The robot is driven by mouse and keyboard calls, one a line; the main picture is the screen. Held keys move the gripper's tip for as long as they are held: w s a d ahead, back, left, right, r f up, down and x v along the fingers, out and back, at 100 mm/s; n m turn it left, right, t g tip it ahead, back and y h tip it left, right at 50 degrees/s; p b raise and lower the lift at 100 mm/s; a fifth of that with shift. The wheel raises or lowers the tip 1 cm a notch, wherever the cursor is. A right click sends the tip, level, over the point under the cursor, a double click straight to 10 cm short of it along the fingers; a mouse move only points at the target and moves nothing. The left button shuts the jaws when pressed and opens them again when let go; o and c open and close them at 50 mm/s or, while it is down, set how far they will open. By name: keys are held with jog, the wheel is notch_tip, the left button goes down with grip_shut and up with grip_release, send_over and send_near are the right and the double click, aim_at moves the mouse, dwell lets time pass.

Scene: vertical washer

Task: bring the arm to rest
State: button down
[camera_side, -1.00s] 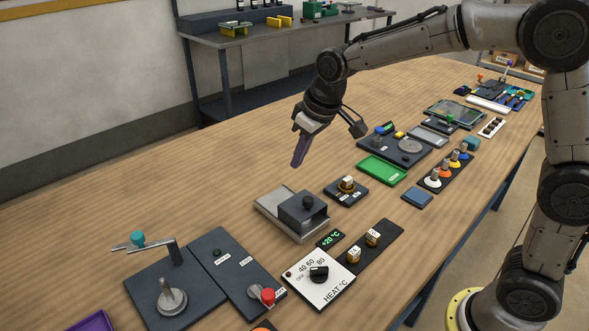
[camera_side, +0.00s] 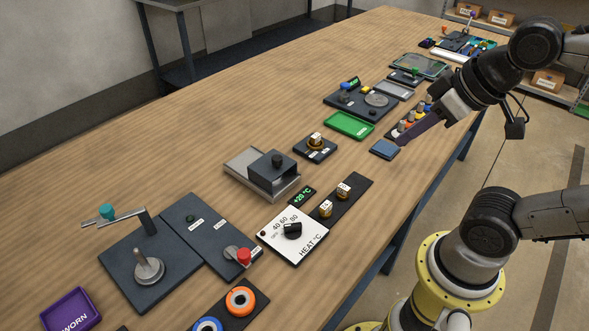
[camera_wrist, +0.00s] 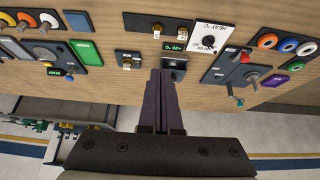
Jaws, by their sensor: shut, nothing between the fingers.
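My gripper (camera_side: 403,141) is shut and empty. In the side view it is at the right, with its dark purple fingers slanting down and left. The fingertips overlap the small blue pad (camera_side: 384,149) in the picture; I cannot tell how high above it they are. In the wrist view the gripper (camera_wrist: 161,72) has its fingers together, with nothing between them. The bench (camera_side: 120,165) lies beyond the fingertips there.
A row of coloured knobbed pegs (camera_side: 402,129) stands close to the fingers. A green tray (camera_side: 348,125), a grey block fixture (camera_side: 272,170), a heat panel (camera_side: 292,236) and a lever plate (camera_side: 150,265) stand along the bench. The bench's left side is clear.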

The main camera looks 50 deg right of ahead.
jog(key=shift+s+f+g, duration=0.3)
jog(key=shift+s+f, duration=0.35)
jog(key=shift+f, duration=0.35)
